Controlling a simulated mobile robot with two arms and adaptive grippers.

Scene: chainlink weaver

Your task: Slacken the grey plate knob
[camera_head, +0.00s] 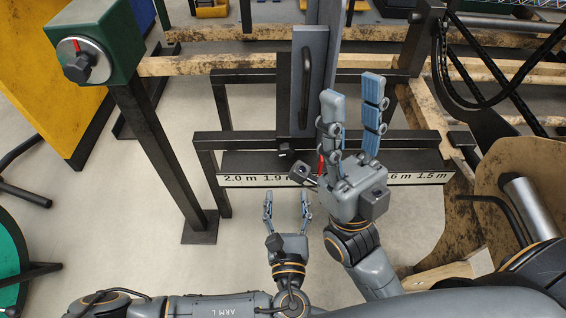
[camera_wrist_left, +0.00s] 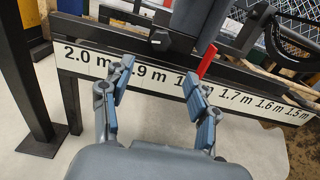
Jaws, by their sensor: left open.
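The grey plate (camera_head: 309,75) stands upright in the head view, with a long black handle on its face. A small black knob (camera_head: 285,148) sits at its foot, on the dark rail; it also shows in the left wrist view (camera_wrist_left: 160,40). My left gripper (camera_head: 287,195) is open and empty, below and in front of the knob and apart from it. In the left wrist view, its fingertips (camera_wrist_left: 158,73) spread below the knob. My right gripper (camera_head: 353,93) is open, with its blue-padded fingers pointing up, right of the plate; it hides part of the rail.
A scale strip (camera_head: 240,181) marked in metres runs along the rail, with a red pointer (camera_head: 320,166) beside my right gripper. A green box with a dial (camera_head: 88,57) tops a dark post at left. Black cables hang at right. Open floor lies between post and rail.

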